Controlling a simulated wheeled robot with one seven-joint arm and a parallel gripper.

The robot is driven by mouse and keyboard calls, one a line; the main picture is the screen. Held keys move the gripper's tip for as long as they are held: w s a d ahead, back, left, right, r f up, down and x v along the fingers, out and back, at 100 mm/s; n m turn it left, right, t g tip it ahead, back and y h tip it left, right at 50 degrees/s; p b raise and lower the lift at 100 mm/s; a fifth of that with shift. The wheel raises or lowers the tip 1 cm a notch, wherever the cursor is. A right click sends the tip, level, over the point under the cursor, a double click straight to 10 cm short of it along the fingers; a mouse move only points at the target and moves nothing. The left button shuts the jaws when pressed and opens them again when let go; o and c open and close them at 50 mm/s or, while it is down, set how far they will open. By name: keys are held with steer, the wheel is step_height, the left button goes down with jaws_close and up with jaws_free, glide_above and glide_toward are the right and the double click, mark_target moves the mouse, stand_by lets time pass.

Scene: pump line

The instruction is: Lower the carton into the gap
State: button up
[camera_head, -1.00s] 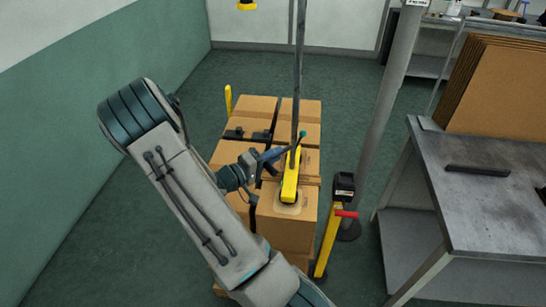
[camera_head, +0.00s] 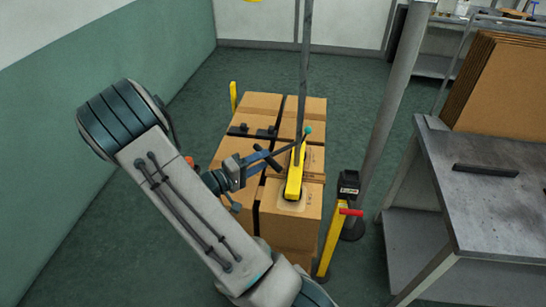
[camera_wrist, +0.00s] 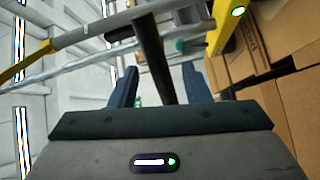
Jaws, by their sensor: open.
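The carton (camera_head: 272,204) is at the front right of the stack, under the yellow lifter head (camera_head: 294,180). The lifter head rests on its top face. The carton fills the front right place beside its neighbours; I cannot tell if its underside rests on anything. A dark handle bar (camera_head: 291,145) with a teal tip runs from the lifter towards my gripper. My gripper (camera_head: 248,164) is left of the lifter head, open. In the wrist view, my gripper's two fingers (camera_wrist: 158,84) stand apart with a dark bar (camera_wrist: 150,50) between them, not clasped.
Other cartons (camera_head: 262,105) form the stack behind and to the left. A yellow post with a black box (camera_head: 347,186) stands just right of the stack, near a grey pole (camera_head: 388,100). A metal table (camera_head: 490,205) with flat cardboard (camera_head: 505,85) is at right. Floor at left is clear.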

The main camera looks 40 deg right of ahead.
steer(key=a+b, duration=0.1)
steer(key=a, duration=0.6)
steer(key=shift+w+a, duration=0.2)
steer(key=shift+w, duration=0.05)
steer(key=s+a+r+y, duration=0.2)
steer(key=s+a+y, duration=0.2)
steer(key=s+y, duration=0.25)
steer(key=s+a+r+y, duration=0.3)
steer(key=s+a+y, duration=0.1)
steer(key=s+y, duration=0.25)
steer(key=a+r+n+t+y, duration=0.2)
steer(key=a+r+t+y, duration=0.2)
steer(key=a+r+y, duration=0.1)
steer(key=shift+s+a+n, duration=0.35)
steer(key=shift+a+n, duration=0.05)
steer(key=shift+a, duration=0.2)
steer(key=shift+c, duration=0.5)
steer(key=shift+d, duration=0.1)
steer(key=shift+c, duration=0.2)
